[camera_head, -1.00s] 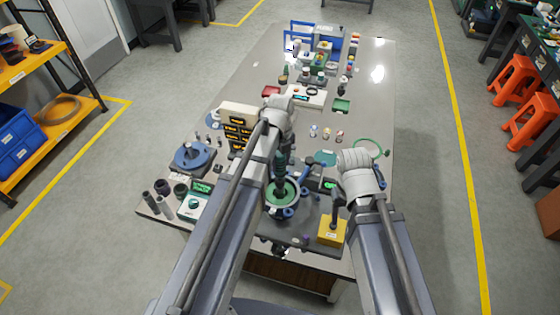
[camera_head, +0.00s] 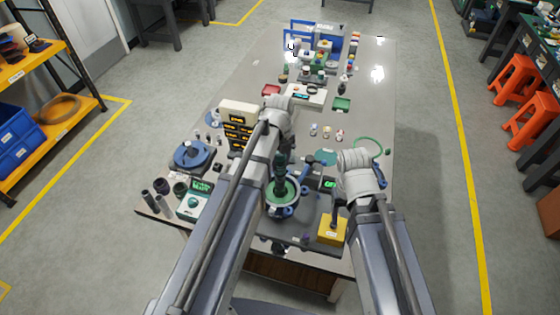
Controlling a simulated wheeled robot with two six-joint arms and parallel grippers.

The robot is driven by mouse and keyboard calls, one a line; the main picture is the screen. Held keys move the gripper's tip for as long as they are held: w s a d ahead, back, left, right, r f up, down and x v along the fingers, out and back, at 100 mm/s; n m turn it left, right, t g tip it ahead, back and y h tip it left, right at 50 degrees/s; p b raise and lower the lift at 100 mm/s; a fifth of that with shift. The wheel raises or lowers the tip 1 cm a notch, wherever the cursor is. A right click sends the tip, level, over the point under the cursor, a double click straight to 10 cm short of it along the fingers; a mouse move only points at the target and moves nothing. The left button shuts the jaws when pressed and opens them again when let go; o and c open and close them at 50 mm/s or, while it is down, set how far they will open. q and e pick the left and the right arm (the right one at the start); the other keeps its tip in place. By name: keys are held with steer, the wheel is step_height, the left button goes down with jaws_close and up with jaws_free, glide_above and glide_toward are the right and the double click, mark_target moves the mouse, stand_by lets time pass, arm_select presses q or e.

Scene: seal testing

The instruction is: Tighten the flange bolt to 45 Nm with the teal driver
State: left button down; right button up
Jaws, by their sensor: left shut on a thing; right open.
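The teal driver (camera_head: 281,172) stands upright over the round green-topped flange fixture (camera_head: 284,193) near the front of the table. My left gripper (camera_head: 281,160) is shut on the driver, its fingers mostly hidden behind my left arm. The driver's lower end is at the flange; the bolt itself is too small or hidden to make out. My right gripper (camera_head: 334,200) is open and empty, right of the flange and close to a yellow block (camera_head: 332,229). A small green-lit display (camera_head: 329,184) sits between the flange and my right arm.
A green ring (camera_head: 367,146) lies at the right.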

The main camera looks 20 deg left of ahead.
arm_select(q)
steer(key=shift+f+b, duration=0.65)
steer(key=shift+f, duration=0.05)
stand_by(1.4)
steer(key=shift+r, duration=0.1)
steer(key=shift+r+p, duration=2.5)
steer(key=shift+p, duration=0.05)
steer(key=shift+f, duration=0.1)
